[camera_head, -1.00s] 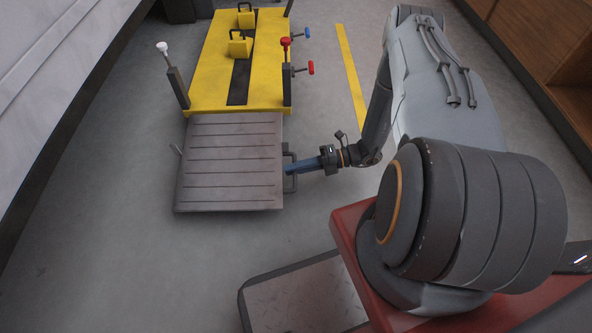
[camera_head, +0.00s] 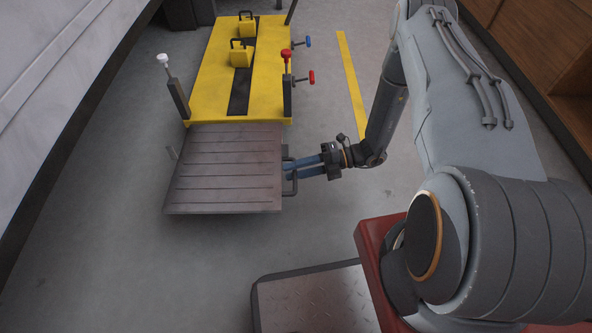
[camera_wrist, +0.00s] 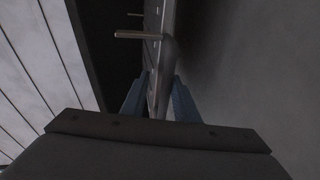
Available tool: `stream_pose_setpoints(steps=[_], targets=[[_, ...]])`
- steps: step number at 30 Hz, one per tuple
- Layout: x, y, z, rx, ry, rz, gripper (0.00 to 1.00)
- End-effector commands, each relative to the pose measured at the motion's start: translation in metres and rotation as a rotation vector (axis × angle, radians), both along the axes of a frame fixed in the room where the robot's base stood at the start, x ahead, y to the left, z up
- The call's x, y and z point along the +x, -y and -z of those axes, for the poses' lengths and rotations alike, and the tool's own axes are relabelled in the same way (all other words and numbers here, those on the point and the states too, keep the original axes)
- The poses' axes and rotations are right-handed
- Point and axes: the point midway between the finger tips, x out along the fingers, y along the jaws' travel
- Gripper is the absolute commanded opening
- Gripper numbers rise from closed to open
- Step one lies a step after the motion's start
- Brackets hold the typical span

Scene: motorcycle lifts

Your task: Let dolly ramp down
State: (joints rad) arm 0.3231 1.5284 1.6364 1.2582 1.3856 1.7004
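The yellow dolly (camera_head: 217,98) stands on the floor, with its grey ribbed ramp (camera_head: 225,175) at the near end, sloping level or slightly tilted; I cannot tell the exact angle. A dark handle (camera_head: 293,188) sticks out from the ramp's right side. My gripper (camera_head: 297,168) is at this handle from the right, its two blue fingers visibly apart. In the wrist view, the fingers (camera_wrist: 160,95) stand either side of a dark bar (camera_wrist: 168,55). I cannot tell whether either finger touches it. The ramp's underside is hidden in the head view.
Red (camera_head: 311,77) and blue (camera_head: 308,41) knobs stick out of the dolly's right side. A white-knobbed post (camera_head: 163,58) stands at its front left corner. Wooden cabinets (camera_head: 540,60) line the right. Grey floor (camera_head: 110,190) is free left of the ramp.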

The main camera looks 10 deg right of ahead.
Motion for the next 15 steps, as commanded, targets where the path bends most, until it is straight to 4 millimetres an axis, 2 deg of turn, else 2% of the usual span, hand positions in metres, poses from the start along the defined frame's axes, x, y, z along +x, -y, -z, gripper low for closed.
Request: stream_pose_setpoints(steps=[10, 15], targets=[[0.000, 0.000, -0.001, 0.002, 0.001, -0.003, 0.31], [0.000, 0.019, -0.005, 0.003, 0.001, 0.002, 0.31]])
